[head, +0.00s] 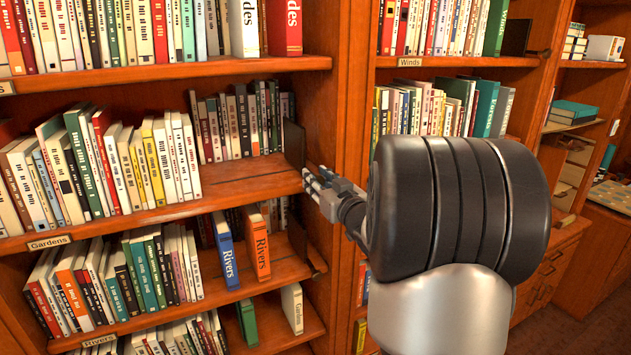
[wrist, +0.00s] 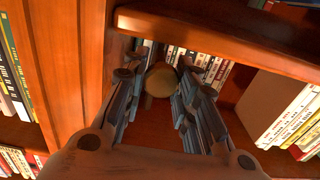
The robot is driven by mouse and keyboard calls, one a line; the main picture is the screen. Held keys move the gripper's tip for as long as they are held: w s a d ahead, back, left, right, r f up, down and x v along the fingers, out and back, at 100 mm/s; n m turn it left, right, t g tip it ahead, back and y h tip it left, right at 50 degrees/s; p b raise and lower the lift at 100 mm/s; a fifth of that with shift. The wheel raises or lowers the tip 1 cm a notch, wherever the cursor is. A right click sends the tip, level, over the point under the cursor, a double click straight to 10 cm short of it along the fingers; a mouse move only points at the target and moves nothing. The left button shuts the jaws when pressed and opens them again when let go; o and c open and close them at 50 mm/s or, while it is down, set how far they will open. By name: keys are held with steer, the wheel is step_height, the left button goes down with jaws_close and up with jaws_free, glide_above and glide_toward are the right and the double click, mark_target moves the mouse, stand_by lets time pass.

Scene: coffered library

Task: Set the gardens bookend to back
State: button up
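The gardens bookend (head: 294,145) is a dark upright plate on the labelled Gardens shelf (head: 245,183), near its right end, in the head view. It stands right of the back row of books, next to the shelf's right post. My gripper (head: 315,183) is at the shelf's front edge, just below and in front of the plate. In the wrist view my gripper (wrist: 163,70) has its fingers apart, one on each side of a rounded tan knob (wrist: 160,80). I cannot tell whether they touch it. The knob is hidden in the head view.
Front-row Gardens books (head: 130,165) lean to the left, with free room right of them. Below, a blue Rivers book (head: 225,250) and an orange one (head: 257,245) stand beside a dark bookend (head: 298,237). The wooden post (wrist: 80,70) is close beside my gripper.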

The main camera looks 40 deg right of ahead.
steer(key=o, duration=0.4)
steer(key=shift+d, duration=0.3)
steer(key=shift+o, duration=0.2)
steer(key=shift+a, duration=0.1)
steer(key=v, duration=1.2)
steer(key=shift+r, duration=0.1)
